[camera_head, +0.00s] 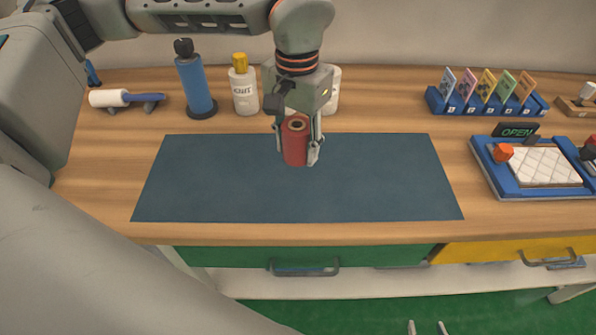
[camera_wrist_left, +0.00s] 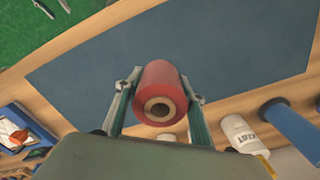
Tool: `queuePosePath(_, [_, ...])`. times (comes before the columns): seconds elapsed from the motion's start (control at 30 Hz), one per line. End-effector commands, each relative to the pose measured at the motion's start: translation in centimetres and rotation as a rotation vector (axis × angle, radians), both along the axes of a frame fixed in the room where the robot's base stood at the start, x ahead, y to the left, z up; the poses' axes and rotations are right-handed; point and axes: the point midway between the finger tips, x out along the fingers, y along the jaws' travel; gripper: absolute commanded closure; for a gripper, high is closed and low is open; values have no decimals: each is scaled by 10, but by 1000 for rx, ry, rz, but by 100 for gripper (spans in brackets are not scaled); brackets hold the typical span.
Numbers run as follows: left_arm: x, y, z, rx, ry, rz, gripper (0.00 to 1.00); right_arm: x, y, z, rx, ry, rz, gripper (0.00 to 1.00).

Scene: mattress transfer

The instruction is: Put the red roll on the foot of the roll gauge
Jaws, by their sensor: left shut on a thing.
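The red roll (camera_head: 295,143) is upright between the fingers of my left gripper (camera_head: 298,150), which is shut on it over the dark blue mat. In the left wrist view the red roll (camera_wrist_left: 161,90) shows its brown core with a hole, with a finger of my left gripper (camera_wrist_left: 158,98) on each side.
The mat (camera_head: 200,180) is otherwise bare. A white bottle with a yellow cap (camera_head: 244,88) stands beside the blue cylinder. A white roller (camera_head: 110,98) lies at the far left. A blue card rack (camera_head: 480,108) and a blue-framed tray (camera_head: 500,182) with a quilted white pad are at right.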

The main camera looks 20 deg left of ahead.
Motion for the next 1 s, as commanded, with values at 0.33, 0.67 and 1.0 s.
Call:
queuePosePath(0.33, [1, 0, -41, -1, -1, 1, 90, -1, 0, -3, -1, 2, 0, 60])
queuePosePath(0.67, [0, 0, -80, -1, 2, 1, 90, 0, 0, -3, -2, -3, 1, 60])
queuePosePath(1.0, [1, 0, -83, 0, -2, 1, 90, 1, -1, -3, -4, -3, 0, 60])
